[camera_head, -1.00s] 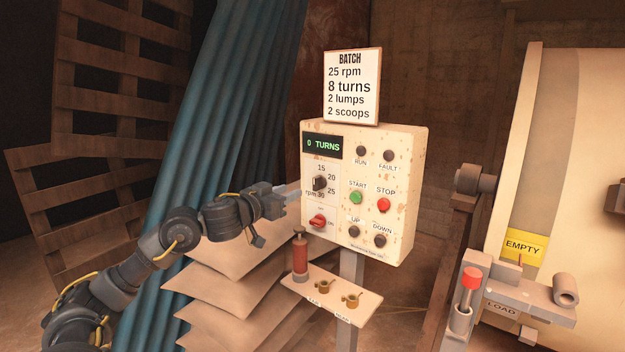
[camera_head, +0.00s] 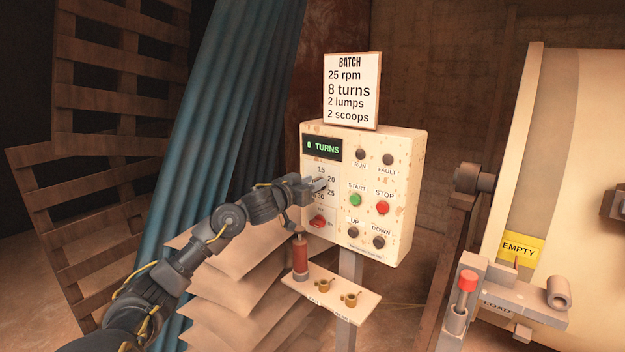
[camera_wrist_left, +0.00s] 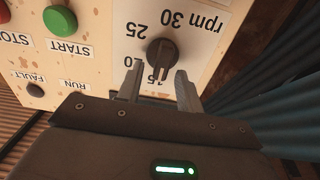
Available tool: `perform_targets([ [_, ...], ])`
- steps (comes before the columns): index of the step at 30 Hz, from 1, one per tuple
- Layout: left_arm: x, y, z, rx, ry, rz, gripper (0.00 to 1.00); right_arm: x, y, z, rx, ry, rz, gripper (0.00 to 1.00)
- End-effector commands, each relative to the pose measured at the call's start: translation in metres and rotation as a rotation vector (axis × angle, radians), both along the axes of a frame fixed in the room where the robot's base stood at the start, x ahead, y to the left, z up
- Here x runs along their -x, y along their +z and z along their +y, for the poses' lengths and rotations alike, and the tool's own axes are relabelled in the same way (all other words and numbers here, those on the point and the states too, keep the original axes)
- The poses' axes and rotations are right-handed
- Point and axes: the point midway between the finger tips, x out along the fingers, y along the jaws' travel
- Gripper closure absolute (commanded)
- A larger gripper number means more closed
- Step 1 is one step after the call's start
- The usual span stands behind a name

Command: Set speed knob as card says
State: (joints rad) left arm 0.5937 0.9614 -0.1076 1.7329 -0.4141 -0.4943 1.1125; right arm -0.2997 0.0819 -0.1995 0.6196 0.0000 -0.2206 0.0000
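The speed knob (camera_wrist_left: 161,52) is dark and sits on a white dial plate marked 15, 20, 25 and 30 rpm. In the wrist view its ridged grip lies toward the 15 mark; I cannot tell its exact setting. My left gripper (camera_wrist_left: 157,70) is open, its fingers apart at either side of the knob's near end, not visibly closed on it. In the head view my left gripper (camera_head: 319,184) covers the knob. The card (camera_head: 351,90) on top of the control box reads 25 rpm, 8 turns, 2 lumps, 2 scoops. My right gripper is out of view.
The control box (camera_head: 398,160) carries a "0 TURNS" display (camera_head: 322,148), green START (camera_head: 356,200), red STOP (camera_head: 383,208), and a red switch (camera_head: 318,222) below the dial. Stacked sacks (camera_head: 225,290) stand left.

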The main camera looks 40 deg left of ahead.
Motion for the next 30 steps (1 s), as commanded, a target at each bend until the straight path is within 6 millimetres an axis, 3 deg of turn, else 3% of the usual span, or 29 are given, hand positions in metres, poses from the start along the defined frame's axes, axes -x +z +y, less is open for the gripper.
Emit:
perform_targets([
  [11,-0.0057,-0.0004,-0.0003,-0.002,-0.001,0.000,0.64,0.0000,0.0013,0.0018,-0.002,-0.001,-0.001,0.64],
  [19,-0.0055,-0.0003,-0.0001,-0.001,0.000,0.000,0.99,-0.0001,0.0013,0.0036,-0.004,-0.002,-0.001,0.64],
  [30,-0.0053,-0.0005,-0.0006,-0.039,0.000,0.001,1.00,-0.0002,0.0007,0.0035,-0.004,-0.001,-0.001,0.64],
])
